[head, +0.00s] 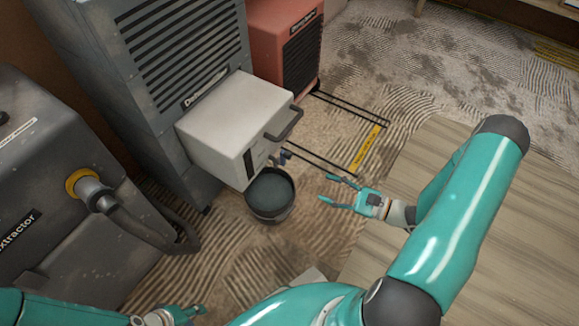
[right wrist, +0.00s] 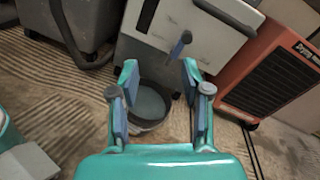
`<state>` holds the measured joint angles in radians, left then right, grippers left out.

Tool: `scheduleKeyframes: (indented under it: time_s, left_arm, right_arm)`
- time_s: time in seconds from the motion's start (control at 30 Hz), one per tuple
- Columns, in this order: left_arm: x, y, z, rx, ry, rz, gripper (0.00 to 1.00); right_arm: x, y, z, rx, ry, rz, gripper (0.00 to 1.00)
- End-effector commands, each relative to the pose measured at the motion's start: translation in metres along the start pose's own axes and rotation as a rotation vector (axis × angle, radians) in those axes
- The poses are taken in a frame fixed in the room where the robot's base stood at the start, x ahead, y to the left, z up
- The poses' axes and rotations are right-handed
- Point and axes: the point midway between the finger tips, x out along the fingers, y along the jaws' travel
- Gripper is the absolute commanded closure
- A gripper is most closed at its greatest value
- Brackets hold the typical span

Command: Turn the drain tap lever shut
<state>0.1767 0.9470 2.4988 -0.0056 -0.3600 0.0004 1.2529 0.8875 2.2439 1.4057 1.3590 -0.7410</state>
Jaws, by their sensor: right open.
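The drain tap has a small blue lever (right wrist: 179,48) on the front of the white tank (right wrist: 185,22). In the right wrist view the lever slants down and to the left from its dark pivot. In the right wrist view the lever shows beyond and between the fingertips (right wrist: 160,68), nearer the right one. My left gripper (head: 188,313) is at the bottom edge, partly cut off.
A dark bucket (head: 270,212) holding dull liquid stands below the tank. A grey dehumidifier (head: 185,60) is behind the tank, a red machine (head: 272,40) beyond. A grey extractor (head: 50,170) with a hose stands left. Wooden boards (head: 450,270) lie at right.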

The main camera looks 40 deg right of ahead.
Motion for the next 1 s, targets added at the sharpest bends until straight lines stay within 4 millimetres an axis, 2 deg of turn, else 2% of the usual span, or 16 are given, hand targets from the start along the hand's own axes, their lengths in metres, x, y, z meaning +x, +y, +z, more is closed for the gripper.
scheduleKeyframes:
  time_s: [0.03, 0.1, 0.27, 0.47, 0.8, 1.0]
  left_arm:
    - [0.009, -0.003, 0.0, 0.0, 0.001, 0.0, 0.6]
    - [0.011, -0.004, 0.0, 0.0, 0.001, 0.0, 0.6]
    - [0.012, -0.004, 0.0, 0.0, 0.001, 0.0, 0.6]
    - [0.019, -0.007, 0.0, 0.0, 0.001, 0.0, 0.6]
    - [0.035, -0.013, 0.0, 0.0, 0.001, 0.0, 0.6]
    - [0.041, -0.015, 0.0, 0.0, 0.0, 0.0, 0.6]
  right_arm:
    - [-0.006, -0.01, -0.012, 0.0, 0.011, -0.067, 0.53]
    - [-0.01, -0.021, -0.016, -0.004, 0.016, -0.121, 0.53]
    - [0.002, -0.028, -0.016, -0.006, 0.016, -0.143, 0.53]
    - [0.038, -0.03, -0.016, -0.006, 0.012, -0.133, 0.53]
    - [0.112, -0.04, -0.017, -0.007, 0.011, -0.131, 0.53]
    - [0.143, -0.044, -0.018, -0.006, 0.013, -0.132, 0.53]
